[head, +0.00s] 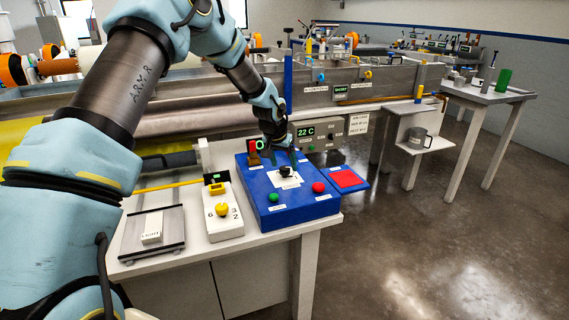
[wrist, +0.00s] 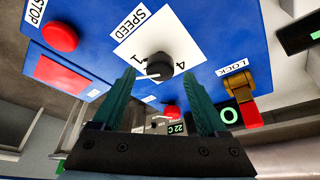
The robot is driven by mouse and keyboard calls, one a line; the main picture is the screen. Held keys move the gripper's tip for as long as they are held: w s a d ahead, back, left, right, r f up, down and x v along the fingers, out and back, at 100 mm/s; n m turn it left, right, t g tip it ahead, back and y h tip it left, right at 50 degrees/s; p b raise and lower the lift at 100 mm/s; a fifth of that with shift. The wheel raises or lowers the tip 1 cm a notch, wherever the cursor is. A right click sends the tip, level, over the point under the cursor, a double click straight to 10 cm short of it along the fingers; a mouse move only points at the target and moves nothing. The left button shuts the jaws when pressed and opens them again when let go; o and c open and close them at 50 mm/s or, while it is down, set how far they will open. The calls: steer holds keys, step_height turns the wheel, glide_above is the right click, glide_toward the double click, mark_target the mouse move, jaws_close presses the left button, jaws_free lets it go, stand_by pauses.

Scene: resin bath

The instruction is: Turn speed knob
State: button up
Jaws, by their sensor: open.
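The speed knob (wrist: 158,66) is black with a white pointer line. It sits on a white plate (wrist: 150,36) marked SPEED, with 1 and 4 printed beside it, on a blue control box (head: 312,205). The knob also shows in the head view (head: 286,171). My gripper (wrist: 157,73) is open and empty. In the wrist view its two dark green fingertips appear on either side of the knob's lower part; I cannot tell whether they touch it. In the head view my gripper (head: 281,158) is just above the box.
The box also has a red STOP button (wrist: 60,37), a green button (head: 273,197) and a brown and red LOCK switch (wrist: 234,88). A white unit with a yellow knob (head: 222,209) stands left of it. A temperature display (head: 306,132) is behind.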

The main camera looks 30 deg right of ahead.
steer(key=shift+w+d+f, duration=0.15)
steer(key=shift+d+f, duration=0.05)
steer(key=shift+f, duration=0.5)
steer(key=shift+c, duration=0.4)
jaws_close()
